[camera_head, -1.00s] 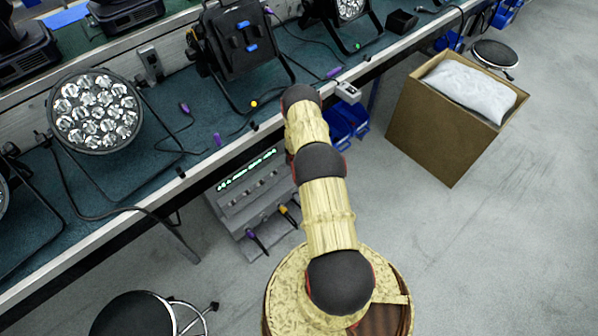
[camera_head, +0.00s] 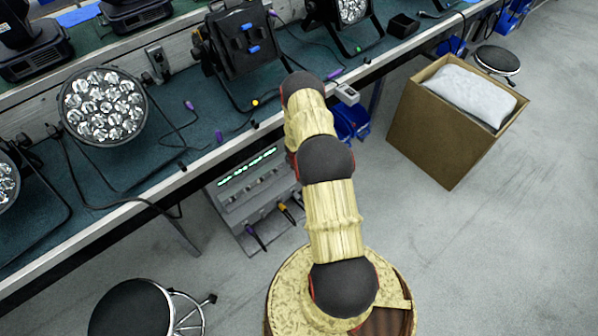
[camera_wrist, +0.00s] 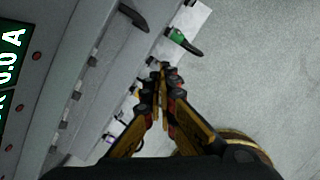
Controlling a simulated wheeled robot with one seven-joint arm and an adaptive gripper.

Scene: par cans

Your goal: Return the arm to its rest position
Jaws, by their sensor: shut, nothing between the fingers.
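My gripper (camera_wrist: 163,72) shows in the wrist view with its fingertips together and nothing between them. It hangs in front of a grey panel unit (camera_wrist: 75,90) with a lit digital display at the left edge. A plug with a green part (camera_wrist: 184,42) lies just beyond the fingertips, apart from them. In the head view my arm rises from my base toward the bench edge, and my gripper is hidden there behind the arm.
The bench (camera_head: 130,205) with par cans (camera_head: 104,106) runs along the left and back. The grey unit (camera_head: 250,190) stands under it. A cardboard box (camera_head: 432,140) with a white bag stands at the right. A round stool (camera_head: 130,308) is at the front left.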

